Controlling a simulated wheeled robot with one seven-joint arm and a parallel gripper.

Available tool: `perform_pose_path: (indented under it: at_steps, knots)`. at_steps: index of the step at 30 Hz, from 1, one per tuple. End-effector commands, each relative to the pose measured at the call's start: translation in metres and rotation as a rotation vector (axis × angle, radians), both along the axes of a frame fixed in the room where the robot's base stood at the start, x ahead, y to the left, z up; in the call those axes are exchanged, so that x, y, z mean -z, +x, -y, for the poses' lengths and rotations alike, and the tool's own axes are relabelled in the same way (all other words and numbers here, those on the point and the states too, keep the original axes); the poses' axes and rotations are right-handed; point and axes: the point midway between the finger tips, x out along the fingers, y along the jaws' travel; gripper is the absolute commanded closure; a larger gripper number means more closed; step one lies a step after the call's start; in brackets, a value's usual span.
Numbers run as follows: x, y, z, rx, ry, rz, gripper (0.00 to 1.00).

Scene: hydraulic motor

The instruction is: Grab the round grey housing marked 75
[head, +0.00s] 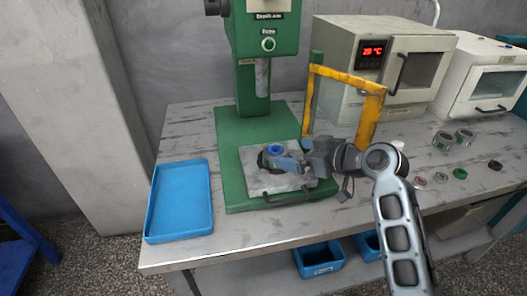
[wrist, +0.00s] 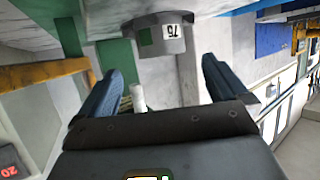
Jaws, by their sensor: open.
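The round grey housing marked 75 (wrist: 158,42) shows in the wrist view, which is upside down. It has a white label and a green patch. It lies ahead of my gripper (wrist: 162,66), between the lines of its two blue-grey fingers, with a visible gap. My gripper is open and empty. In the head view my gripper (head: 280,161) is low over the pale plate (head: 292,184) of the green press (head: 228,150). A dark round shape and a blue ring show there beside the fingers; I cannot tell which part is the housing.
A yellow guard frame (head: 371,110) stands close behind my arm. A blue tray (head: 180,228) lies left of the press. Two grey housings (head: 443,140) (head: 464,136) and several small rings lie at the right. An oven (head: 345,55) stands behind.

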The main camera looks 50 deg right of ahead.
Motion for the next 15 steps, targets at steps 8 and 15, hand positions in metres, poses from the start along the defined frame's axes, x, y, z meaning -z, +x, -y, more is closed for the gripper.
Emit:
perform_pose_path:
  at_steps: [8,15]
  knots:
    - [0.009,0.025,0.0,-0.001,0.0,0.001,0.0]
    - [0.021,0.055,-0.003,-0.002,0.001,0.0,0.0]
